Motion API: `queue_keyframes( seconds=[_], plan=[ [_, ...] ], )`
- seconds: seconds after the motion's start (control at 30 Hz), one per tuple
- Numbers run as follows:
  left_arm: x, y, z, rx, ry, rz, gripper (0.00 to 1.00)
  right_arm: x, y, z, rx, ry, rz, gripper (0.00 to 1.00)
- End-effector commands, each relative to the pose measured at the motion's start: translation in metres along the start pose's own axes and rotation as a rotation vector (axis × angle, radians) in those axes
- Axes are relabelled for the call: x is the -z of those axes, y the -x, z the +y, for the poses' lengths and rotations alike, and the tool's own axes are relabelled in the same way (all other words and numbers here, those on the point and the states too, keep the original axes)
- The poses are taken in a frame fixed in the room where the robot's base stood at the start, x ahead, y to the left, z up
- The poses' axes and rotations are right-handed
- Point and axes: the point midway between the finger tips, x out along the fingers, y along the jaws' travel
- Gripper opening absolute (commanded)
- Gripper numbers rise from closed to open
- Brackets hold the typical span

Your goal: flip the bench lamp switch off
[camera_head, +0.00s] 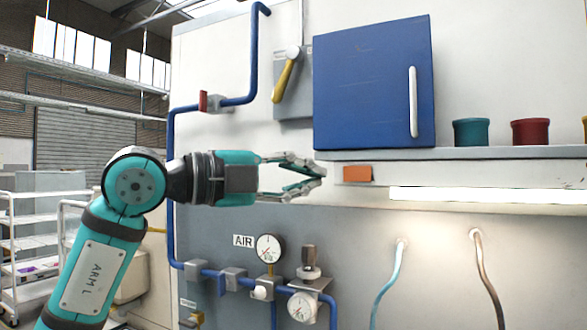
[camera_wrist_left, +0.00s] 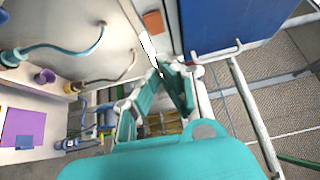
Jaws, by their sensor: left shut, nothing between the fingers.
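The orange bench lamp switch (camera_head: 357,174) sits under the shelf, just left of the lamp, in the head view. It also shows at the top of the left wrist view (camera_wrist_left: 153,21). The long bench lamp (camera_head: 480,195) is lit and brightens the wall below it. My left gripper (camera_head: 320,170) is shut and empty, pointing right, with its fingertips a little left of the switch in the head view. A gap shows between them; the distance in depth is hard to tell. In the left wrist view its fingers (camera_wrist_left: 170,66) come together below the switch. My right gripper is not in view.
A blue cabinet (camera_head: 370,85) stands on the shelf (camera_head: 500,153) above the switch, beside a teal pot (camera_head: 471,132) and a red pot (camera_head: 530,132). Blue pipes (camera_head: 172,190), a yellow-handled lever (camera_head: 284,80) and an air gauge (camera_head: 269,248) lie around my left arm.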

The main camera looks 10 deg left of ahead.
Motion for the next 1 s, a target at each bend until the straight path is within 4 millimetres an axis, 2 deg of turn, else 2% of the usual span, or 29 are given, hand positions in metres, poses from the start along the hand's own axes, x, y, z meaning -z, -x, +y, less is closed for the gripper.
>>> queue_keyframes(
  seconds=[0.03,0.27,0.4,0.63,1.0],
  plan=[
    [0.002,-0.013,-0.004,-0.003,0.001,0.004,0.0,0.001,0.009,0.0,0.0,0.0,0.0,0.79],
    [0.001,-0.061,-0.004,-0.002,0.002,0.003,0.0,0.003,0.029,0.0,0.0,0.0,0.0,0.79],
    [-0.016,-0.075,-0.004,-0.001,0.003,-0.001,0.0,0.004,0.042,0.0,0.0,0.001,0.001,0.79],
    [-0.027,-0.086,-0.001,0.0,-0.001,0.001,0.0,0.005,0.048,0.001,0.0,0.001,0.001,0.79],
    [-0.029,-0.085,0.0,0.0,-0.001,0.0,0.0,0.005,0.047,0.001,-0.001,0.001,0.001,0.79]
  ],
)
